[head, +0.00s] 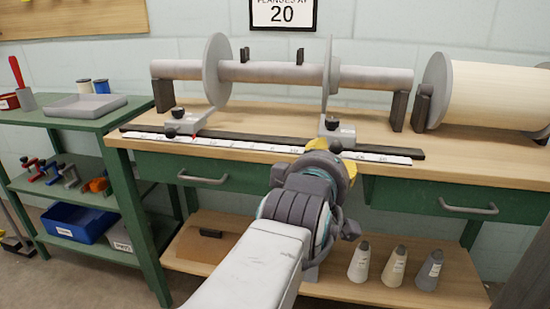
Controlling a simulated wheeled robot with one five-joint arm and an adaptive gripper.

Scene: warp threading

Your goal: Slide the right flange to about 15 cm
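The right flange (327,75) is a thin grey disc seen nearly edge-on, on a horizontal grey beam (270,72) above the bench. The left flange (217,70) is a larger-looking grey disc on the same beam. A grey block with a dark knob (337,132) sits on the dark rail below the right flange, and a similar block (188,122) sits below the left one. A white scale (240,145) runs along the rail's front. My gripper (335,148) is just in front of the right block, with yellow parts visible. My wrist hides its fingertips, and contact is unclear.
A wall sign (283,12) reads 20. A large cream roll (490,95) fills the bench's right end. A green shelf unit (90,122) with a grey tray (88,106) stands at left. Several cones (396,267) stand on the lower shelf.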

